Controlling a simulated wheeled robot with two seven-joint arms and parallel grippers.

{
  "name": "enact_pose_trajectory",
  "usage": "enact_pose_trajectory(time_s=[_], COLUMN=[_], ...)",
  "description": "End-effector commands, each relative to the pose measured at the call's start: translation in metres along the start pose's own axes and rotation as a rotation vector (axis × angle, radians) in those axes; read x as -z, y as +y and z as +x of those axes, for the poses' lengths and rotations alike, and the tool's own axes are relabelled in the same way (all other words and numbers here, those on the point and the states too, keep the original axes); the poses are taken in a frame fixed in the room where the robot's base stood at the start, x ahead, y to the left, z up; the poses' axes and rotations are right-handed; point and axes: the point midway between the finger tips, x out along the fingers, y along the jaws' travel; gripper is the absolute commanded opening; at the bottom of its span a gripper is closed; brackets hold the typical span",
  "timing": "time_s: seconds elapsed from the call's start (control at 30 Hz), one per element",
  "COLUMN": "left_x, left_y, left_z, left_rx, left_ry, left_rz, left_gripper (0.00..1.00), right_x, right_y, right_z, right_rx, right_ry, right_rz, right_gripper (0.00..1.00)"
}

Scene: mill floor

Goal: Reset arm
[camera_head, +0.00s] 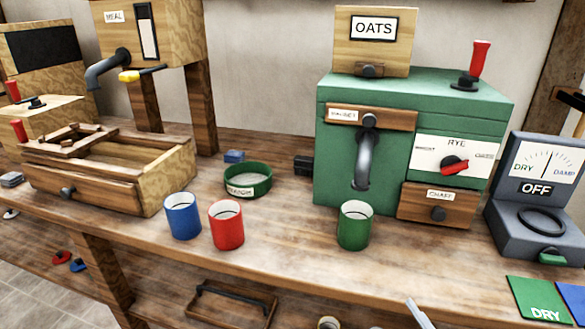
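Neither of my grippers can be made out in the head view. A short pale metallic piece (420,314) pokes in at the bottom edge, right of centre; I cannot tell what it belongs to. A blue cup (183,218) and a red cup (227,226) stand upright side by side on the wooden bench (285,240). A green cup (354,228) stands under the spout (366,155) of the green mill (400,92). The mill has a sign OATS (373,28) on top, a red-handled lever (476,62) and a red RYE knob (454,165).
A wooden box (160,180) with a drawer front stands at left, below the MEAL hopper (180,30). A round green dish (247,180) lies behind the cups. A DRY/DAMP meter (540,190) stands at right, with a green DRY card (539,299) in front. The bench front is mostly clear.

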Motion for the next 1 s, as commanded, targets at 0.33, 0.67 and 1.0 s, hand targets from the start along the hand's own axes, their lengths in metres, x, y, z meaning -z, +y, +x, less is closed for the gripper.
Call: enact_pose_trajectory(time_s=[0.33,0.67,1.0], left_x=[0.005,0.005,0.005], left_y=[-0.001,-0.002,-0.003], left_z=[-0.005,-0.01,-0.008], left_rx=[0.007,0.017,0.019], left_ry=[-0.016,-0.04,-0.041], left_rz=[0.01,0.025,0.032], left_gripper=[0.36,0.36,0.36], right_x=[0.001,0.068,0.085], right_y=[0.038,0.069,0.068], right_z=[-0.011,-0.046,-0.056], right_rx=[-0.19,-0.665,-0.794], right_ry=[-0.057,-0.155,-0.194], right_rz=[-0.948,-2.19,-2.406], right_gripper=[0.84,0.84,0.84])
